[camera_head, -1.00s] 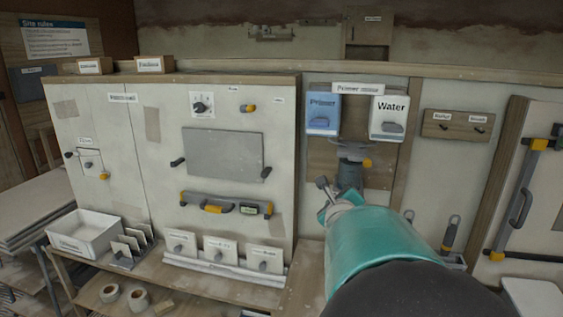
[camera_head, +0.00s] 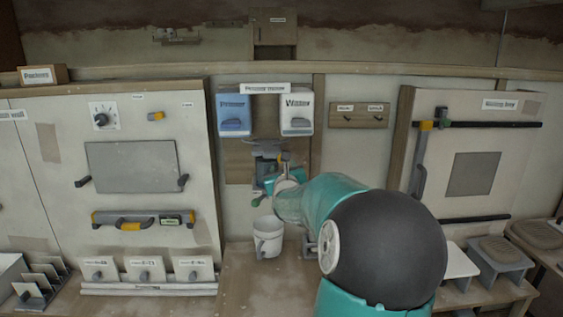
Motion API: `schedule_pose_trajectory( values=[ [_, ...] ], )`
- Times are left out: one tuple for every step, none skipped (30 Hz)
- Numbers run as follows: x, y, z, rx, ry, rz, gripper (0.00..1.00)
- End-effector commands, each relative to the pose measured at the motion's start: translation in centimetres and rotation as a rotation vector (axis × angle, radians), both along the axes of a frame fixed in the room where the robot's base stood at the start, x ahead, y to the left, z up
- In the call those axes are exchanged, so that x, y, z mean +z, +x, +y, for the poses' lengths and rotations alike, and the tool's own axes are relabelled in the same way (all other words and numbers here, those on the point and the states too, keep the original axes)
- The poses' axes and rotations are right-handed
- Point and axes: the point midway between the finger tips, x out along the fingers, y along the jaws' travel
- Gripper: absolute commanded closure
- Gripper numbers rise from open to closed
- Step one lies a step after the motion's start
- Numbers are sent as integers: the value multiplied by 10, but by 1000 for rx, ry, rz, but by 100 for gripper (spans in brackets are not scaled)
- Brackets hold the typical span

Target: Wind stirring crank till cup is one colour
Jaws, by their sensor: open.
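The mixing station carries a blue Primer dispenser (camera_head: 234,115) and a white Water dispenser (camera_head: 297,113) side by side on a wooden back board. Below them is a grey stirring unit (camera_head: 267,152), partly hidden by my arm; its crank cannot be clearly made out. A white cup (camera_head: 268,238) with a handle stands upright on the bench under the unit. Its contents cannot be seen. My gripper (camera_head: 268,190) is at the end of my teal arm, in front of the lower part of the unit and above the cup. Its fingers are small and partly hidden.
A panel (camera_head: 130,167) with a grey plate and a level-like bar stands left. Three labelled blocks (camera_head: 145,270) sit on the ledge below it. Right are a small hook board (camera_head: 359,115) and a framed panel (camera_head: 477,174) with dark rails. Bare bench (camera_head: 245,285) lies in front of the cup.

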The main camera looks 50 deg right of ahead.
Motion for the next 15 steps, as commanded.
schedule_pose_trajectory(
  values=[
    [-1,6,-6,3,4,-2,54],
    [-1,10,-9,3,3,-1,54],
    [-1,14,-14,3,4,-2,54],
    [-1,18,-18,2,2,-2,54],
    [-1,21,-21,3,4,-2,54],
    [-1,25,-26,2,2,-1,54],
    [-2,28,-29,2,2,-1,54],
    [-1,31,-32,2,2,-1,54],
    [-1,34,-36,3,3,0,54],
    [-1,37,-39,2,2,-1,54],
    [-1,39,-40,2,2,0,54],
    [-1,41,-43,2,0,2,54],
    [-1,42,-45,2,0,2,54],
    [-1,43,-46,1,0,2,54],
    [-1,44,-47,0,1,2,54]
  ],
)
